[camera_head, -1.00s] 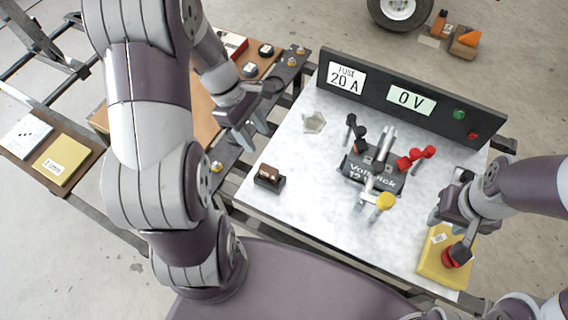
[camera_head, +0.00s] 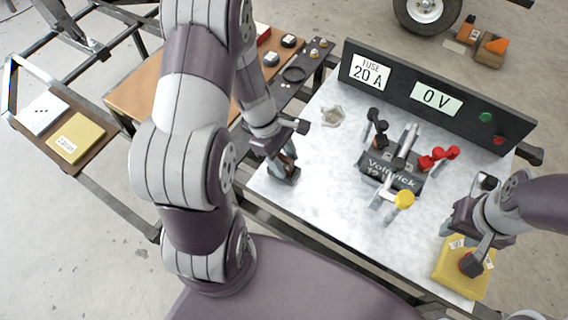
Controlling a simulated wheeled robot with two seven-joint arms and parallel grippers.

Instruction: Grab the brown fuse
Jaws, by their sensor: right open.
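The brown fuse (camera_head: 287,161) is a small brown block in a dark base at the left of the grey worktop. My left gripper (camera_head: 283,172) is down at it, with its fingers beside the block and partly hiding it. I cannot tell whether the fingers touch or grip it. My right gripper (camera_head: 476,252) is open over the yellow block (camera_head: 455,276) at the worktop's front right corner. A dark and red round piece (camera_head: 472,265) shows at its fingertips.
A dark battery block (camera_head: 390,175) with black and red clamps and a yellow-tipped lever (camera_head: 404,200) stands mid-worktop. The black panel (camera_head: 460,125) with a "0 V" display walls off the back. A clear glass-like piece (camera_head: 332,116) lies behind the fuse. The front-middle worktop is clear.

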